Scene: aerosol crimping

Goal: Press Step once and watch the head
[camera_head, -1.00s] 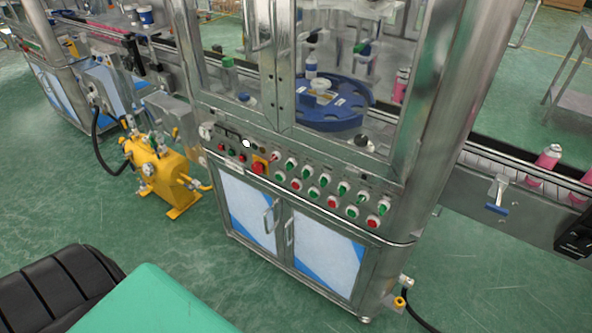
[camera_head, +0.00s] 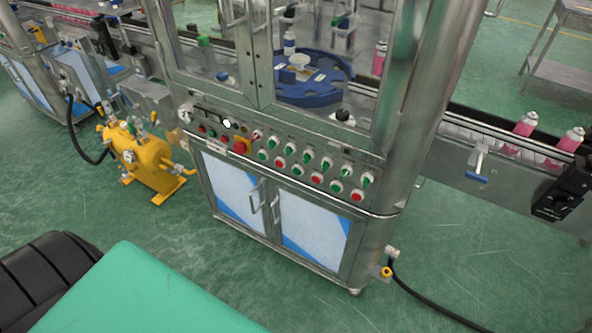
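The crimping machine stands ahead as a steel cabinet with glass doors above and a sloped control panel (camera_head: 213,141) across its middle. The panel carries several green and red buttons and switches, a red knob on a yellow plate (camera_head: 241,146) and a lit white lamp (camera_head: 226,123). The labels are too small to read, so I cannot tell which button is Step. Behind the glass is a blue round turntable (camera_head: 335,90) with a white-and-blue bottle (camera_head: 289,42) near it. The crimping head cannot be made out clearly. Neither gripper is in view.
A yellow pump unit (camera_head: 146,163) stands on the floor left of the cabinet, with black hoses. A conveyor with pink cans (camera_head: 524,124) runs to the right. A black hose (camera_head: 425,303) lies at lower right. Green floor before the cabinet is open.

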